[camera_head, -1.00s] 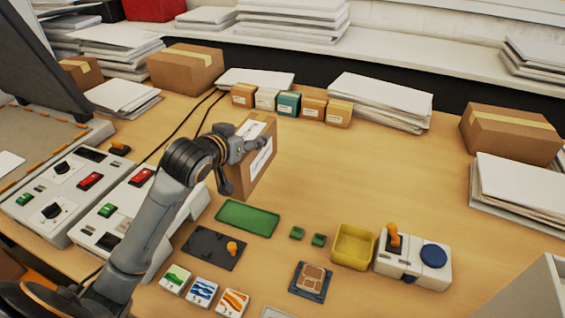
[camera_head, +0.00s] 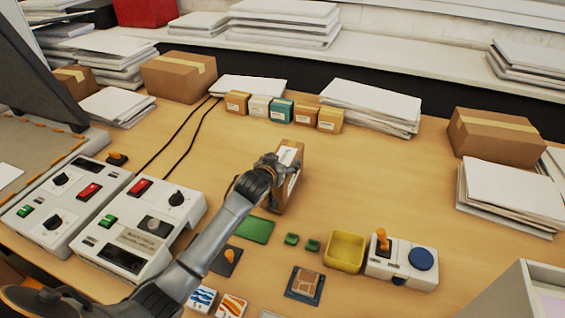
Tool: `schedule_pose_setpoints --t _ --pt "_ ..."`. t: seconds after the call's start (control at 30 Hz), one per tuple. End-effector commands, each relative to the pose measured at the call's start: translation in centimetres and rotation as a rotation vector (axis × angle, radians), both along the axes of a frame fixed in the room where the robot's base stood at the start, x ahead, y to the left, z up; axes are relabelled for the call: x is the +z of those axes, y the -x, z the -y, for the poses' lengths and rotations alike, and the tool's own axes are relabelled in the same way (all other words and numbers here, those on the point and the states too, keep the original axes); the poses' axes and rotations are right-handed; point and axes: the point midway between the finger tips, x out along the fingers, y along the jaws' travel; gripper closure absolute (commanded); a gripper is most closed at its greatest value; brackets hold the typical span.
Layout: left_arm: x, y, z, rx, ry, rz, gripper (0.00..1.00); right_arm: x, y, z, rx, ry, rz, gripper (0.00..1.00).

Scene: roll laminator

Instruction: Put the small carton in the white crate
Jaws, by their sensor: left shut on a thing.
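The small carton (camera_head: 291,155) is a brown box with white labels, near the middle of the table in the head view. My left gripper (camera_head: 277,168) is shut on its upper part, and the fingers hide some of it. The carton stands roughly upright; I cannot tell whether its base touches the table. The white crate (camera_head: 503,300) shows only in part at the bottom right corner, with a pale inside. My right gripper is not in view.
A green plate (camera_head: 254,230), a yellow tray (camera_head: 346,251) and a white control box with an orange lever (camera_head: 401,264) lie in front. A paper stack (camera_head: 512,190) and a brown box (camera_head: 494,138) stand at the right. The table right of the carton is clear.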

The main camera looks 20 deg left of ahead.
Motion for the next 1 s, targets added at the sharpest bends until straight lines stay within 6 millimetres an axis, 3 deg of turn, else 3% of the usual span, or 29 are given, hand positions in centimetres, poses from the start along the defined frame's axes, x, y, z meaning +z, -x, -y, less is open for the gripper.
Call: schedule_pose_setpoints --t 0.1,0.47,0.5,0.6,1.0 --pt "-0.8 0.0 0.0 -0.001 0.0 0.004 0.94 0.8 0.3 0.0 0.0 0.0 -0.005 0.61" --pt "-1.4 0.0 0.0 -0.001 0.001 0.006 0.94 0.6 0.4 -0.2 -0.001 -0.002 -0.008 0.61" --pt "-1.7 0.1 0.0 -0.001 0.001 0.0 0.29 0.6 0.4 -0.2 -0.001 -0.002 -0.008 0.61" --pt "-1.6 0.0 0.0 -0.001 0.0 0.0 0.08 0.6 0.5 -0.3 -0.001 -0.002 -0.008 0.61" --pt "-1.3 0.0 0.0 0.0 0.0 0.001 0.08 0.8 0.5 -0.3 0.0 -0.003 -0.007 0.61"
